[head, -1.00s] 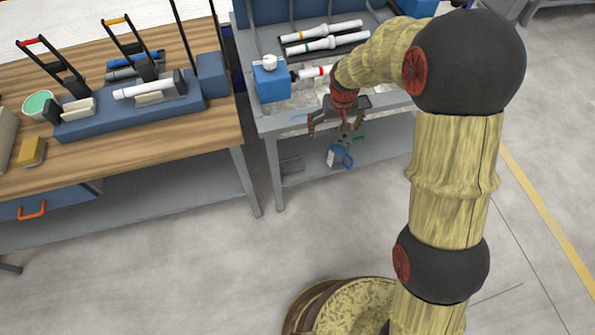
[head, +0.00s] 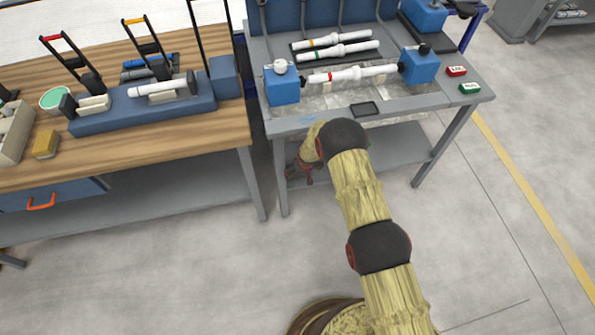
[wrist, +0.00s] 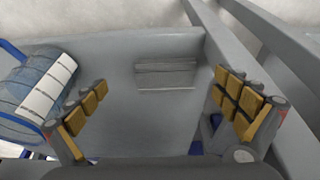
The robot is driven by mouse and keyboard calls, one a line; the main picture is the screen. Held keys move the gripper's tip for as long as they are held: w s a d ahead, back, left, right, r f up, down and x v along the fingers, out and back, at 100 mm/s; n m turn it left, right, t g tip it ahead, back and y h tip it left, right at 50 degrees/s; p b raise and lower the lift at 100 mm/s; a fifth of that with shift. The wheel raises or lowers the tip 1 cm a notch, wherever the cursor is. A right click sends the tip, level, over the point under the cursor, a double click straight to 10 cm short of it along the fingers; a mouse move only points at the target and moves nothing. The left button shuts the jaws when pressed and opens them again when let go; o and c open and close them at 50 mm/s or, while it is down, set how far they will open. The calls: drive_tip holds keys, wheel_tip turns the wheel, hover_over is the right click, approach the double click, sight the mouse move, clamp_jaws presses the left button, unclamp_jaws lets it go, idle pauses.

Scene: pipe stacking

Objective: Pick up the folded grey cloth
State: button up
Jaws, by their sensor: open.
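The folded grey cloth (wrist: 167,74) lies flat on the grey lower shelf (wrist: 115,65) in the wrist view, with several stacked folds visible. My gripper (wrist: 160,84) is open and empty. Its yellow-padded fingers stand apart, one to each side of the cloth in the picture, and the cloth shows beyond them; I cannot tell the exact gap. In the head view my gripper (head: 305,176) is low under the worktop, near the left leg of the grey bench. There the arm and gripper hide the cloth.
A grey frame bar (wrist: 238,50) runs along the right. In the head view, the grey bench top (head: 395,105) is above my gripper, and a wooden bench (head: 190,130) stands left.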

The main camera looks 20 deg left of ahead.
drive_tip(key=shift+t+y, duration=0.3)
drive_tip(key=shift+w+a+f+b, duration=0.6)
drive_tip(key=shift+w+f+b, duration=0.15)
drive_tip(key=shift+f, duration=0.45)
drive_tip(key=shift+w+a+f+b, duration=0.6)
drive_tip(key=shift+a+f+b, duration=0.1)
drive_tip(key=shift+f, duration=0.55)
drive_tip(key=shift+w+a+f+b, duration=0.55)
drive_tip(key=shift+w+f+b, duration=0.2)
drive_tip(key=shift+f, duration=0.45)
drive_tip(key=shift+c, duration=0.3)
drive_tip(key=c, duration=0.9)
drive_tip(key=shift+r, duration=0.1)
drive_tip(key=shift+c, duration=0.2)
